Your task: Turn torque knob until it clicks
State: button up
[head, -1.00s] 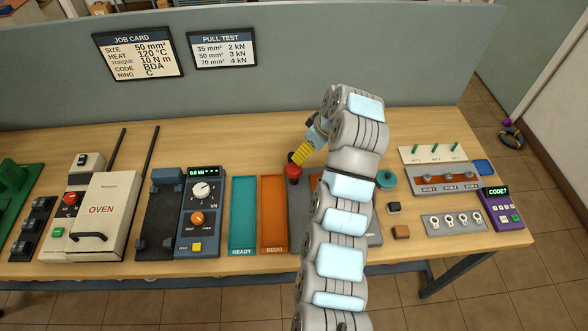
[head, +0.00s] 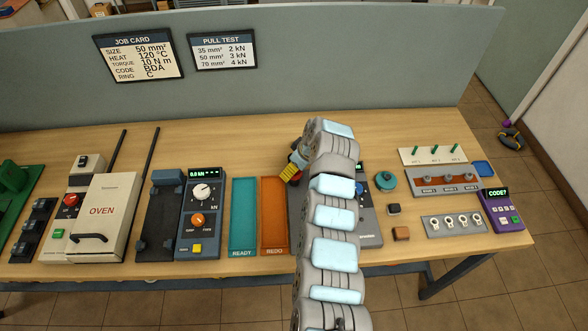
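A grey unit (head: 369,222) on the bench stands mostly behind my arm. A blue round part (head: 360,188) shows on it just right of the arm, and I cannot tell whether this is the torque knob. My arm's far end bends down over the left side of this unit. A yellow ribbed piece (head: 290,173) with some red beside it shows there. My gripper's fingers are hidden behind the arm, so I cannot see whether they are open or touch anything. The job card (head: 138,54) reads torque 10 N m.
The orange REDO tray (head: 272,215) and teal READY tray (head: 243,217) lie left of the arm. The pull tester (head: 200,215) stands further left.

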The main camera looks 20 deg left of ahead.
jog(key=shift+x, duration=1.1)
jog(key=c, duration=1.3)
